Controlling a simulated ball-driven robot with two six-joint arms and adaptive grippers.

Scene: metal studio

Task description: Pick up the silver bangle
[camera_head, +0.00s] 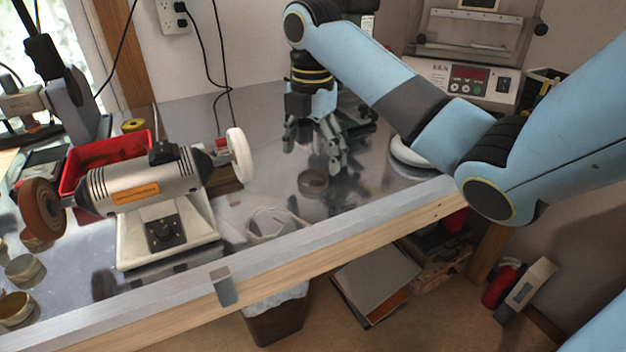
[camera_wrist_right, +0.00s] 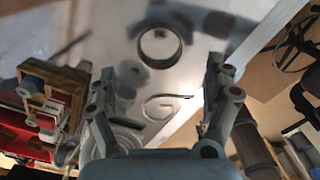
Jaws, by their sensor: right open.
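The silver bangle (camera_head: 313,191) is a short grey metal ring on the shiny bench top, below my right gripper (camera_head: 316,156) in the head view. My right gripper is open and empty, its fingers pointing down toward the bench. In the right wrist view the bangle (camera_wrist_right: 160,63) shows as a ring beyond the fingertips, roughly centred between them, apart from both fingers. My right gripper (camera_wrist_right: 160,72) has its two fingers spread wide there. My left gripper is in neither view.
A bench grinder (camera_head: 152,190) stands on the left, with a red bin (camera_head: 75,165) behind it. A pale coiled wire (camera_head: 262,225) lies left of the bangle. A round white object (camera_head: 408,153) sits to the right. The bench's front edge (camera_head: 350,222) runs close by.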

